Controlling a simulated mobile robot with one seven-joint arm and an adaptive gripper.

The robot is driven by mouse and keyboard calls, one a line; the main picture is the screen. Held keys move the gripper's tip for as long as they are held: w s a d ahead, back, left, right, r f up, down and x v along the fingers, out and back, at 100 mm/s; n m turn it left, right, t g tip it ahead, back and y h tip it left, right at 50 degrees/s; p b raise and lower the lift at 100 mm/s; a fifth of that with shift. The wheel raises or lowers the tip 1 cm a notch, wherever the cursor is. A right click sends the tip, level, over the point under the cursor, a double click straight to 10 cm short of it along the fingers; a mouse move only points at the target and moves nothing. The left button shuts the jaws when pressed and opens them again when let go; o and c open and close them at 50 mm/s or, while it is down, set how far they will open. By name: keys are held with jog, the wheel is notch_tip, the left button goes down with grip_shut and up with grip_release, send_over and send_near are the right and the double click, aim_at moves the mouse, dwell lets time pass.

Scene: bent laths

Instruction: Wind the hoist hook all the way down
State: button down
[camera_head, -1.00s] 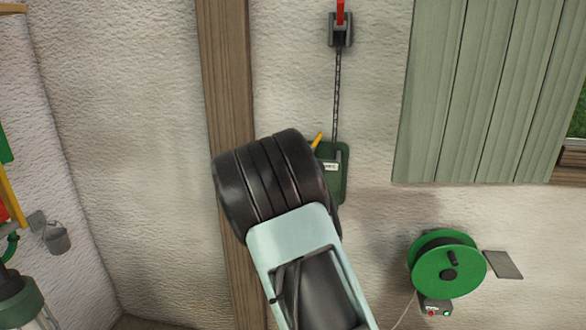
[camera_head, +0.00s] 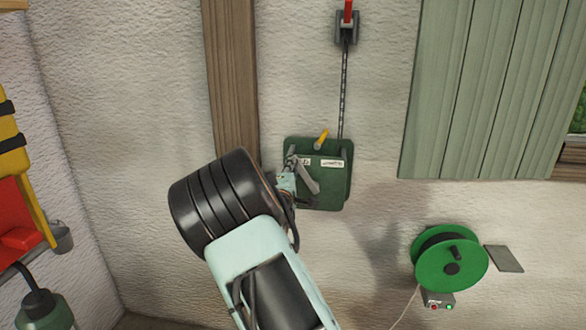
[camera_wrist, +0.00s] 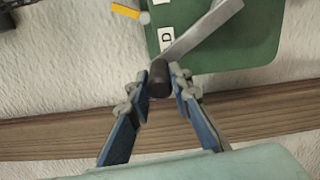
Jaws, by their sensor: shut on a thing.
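The green hoist box (camera_head: 335,192) is fixed to the wall in the head view, with pale labels on its front; it fills the top of the wrist view (camera_wrist: 250,45). Its grey crank arm (camera_wrist: 203,30) slants down and left in the wrist view to a dark knob (camera_wrist: 159,82). My gripper (camera_wrist: 160,78) is shut on this knob; its fingers are at either side. In the head view my gripper (camera_head: 288,182) is at the box's left side, partly behind my wrist. A chain (camera_head: 342,95) runs up to a grey bracket with a red piece (camera_head: 348,12). I cannot make out the hook.
A yellow lever (camera_head: 321,138) sticks out at the box's top. A wooden post (camera_head: 232,80) stands left of it. A green reel (camera_head: 450,258) hangs at lower right above a small button box (camera_head: 438,300). Green shutter boards (camera_head: 480,90) are at upper right.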

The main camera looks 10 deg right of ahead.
jog(key=shift+a, duration=0.15)
jog(key=c, duration=1.7)
grip_release()
jog(key=shift+c, duration=0.2)
jog(key=v, duration=1.2)
